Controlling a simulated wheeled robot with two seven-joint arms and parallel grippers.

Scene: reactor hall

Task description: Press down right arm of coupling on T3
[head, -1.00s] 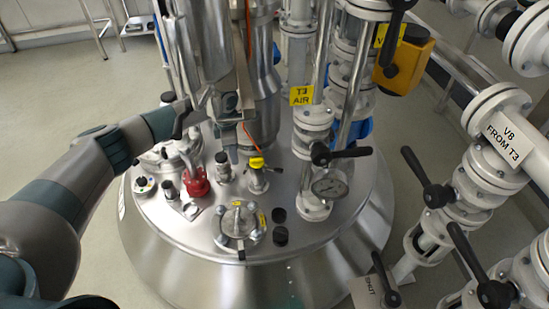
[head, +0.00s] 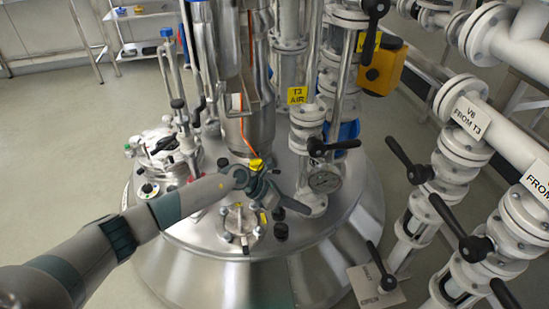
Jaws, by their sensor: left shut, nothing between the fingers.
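The T3 vessel (head: 335,235) is a broad steel tank with a domed lid crowded with fittings. A yellow-topped fitting (head: 256,164) stands near the lid's middle, its lower part hidden behind my left wrist. I cannot tell for sure which fitting is the coupling, and its right arm cannot be made out. My left gripper (head: 297,207) reaches over the lid from the left, just right of and below the yellow top. It is shut and looks empty; I cannot tell whether it touches anything. My right gripper is not in view.
A yellow T3 AIR label (head: 297,95) hangs on the white pipe. A black-handled valve (head: 330,147) and a gauge (head: 324,181) stand right of my gripper. A clamped round port (head: 240,222) lies below. White pipes with black levers (head: 413,160) fill the right side.

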